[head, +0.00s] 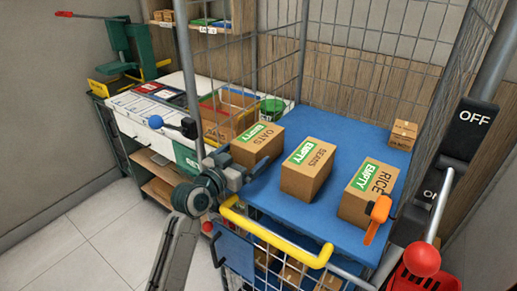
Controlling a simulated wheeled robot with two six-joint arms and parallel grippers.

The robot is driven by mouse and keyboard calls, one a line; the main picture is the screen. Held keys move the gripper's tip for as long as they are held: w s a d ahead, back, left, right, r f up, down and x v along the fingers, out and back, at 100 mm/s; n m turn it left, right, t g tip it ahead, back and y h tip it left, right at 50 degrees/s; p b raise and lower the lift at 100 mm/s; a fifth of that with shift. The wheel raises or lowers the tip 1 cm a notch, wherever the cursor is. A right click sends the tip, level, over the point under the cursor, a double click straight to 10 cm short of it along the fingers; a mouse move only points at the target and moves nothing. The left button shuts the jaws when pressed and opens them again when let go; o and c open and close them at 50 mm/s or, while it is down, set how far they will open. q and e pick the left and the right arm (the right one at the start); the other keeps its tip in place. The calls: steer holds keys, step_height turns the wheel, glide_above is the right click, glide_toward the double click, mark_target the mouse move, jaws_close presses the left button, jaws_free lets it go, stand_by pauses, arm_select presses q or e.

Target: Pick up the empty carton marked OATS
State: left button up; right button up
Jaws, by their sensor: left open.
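The OATS carton (256,150) is a brown cardboard box with a green EMPTY label on top. It stands at the left end of the blue shelf (330,222), inside a wire cage. My left gripper (242,169) is open at the near left side of this carton, very close to it. I cannot tell whether it touches. The gripper hides the carton's lower left part. The BEANS carton (306,172) stands to its right, and the RICE carton (369,195) further right, both with green EMPTY labels. My right gripper is not in view.
A yellow rail (275,236) runs along the cage's front edge. An orange handle (377,219) is in front of RICE. A small carton (403,135) stands at the back right. An OFF lever (470,130) and a red ball (422,259) are at right. A white counter (130,103) is at left.

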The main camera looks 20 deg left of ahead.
arm_select(q)
steer(key=shift+w+d+f, duration=0.1)
steer(key=shift+w, duration=0.05)
steer(key=c, duration=1)
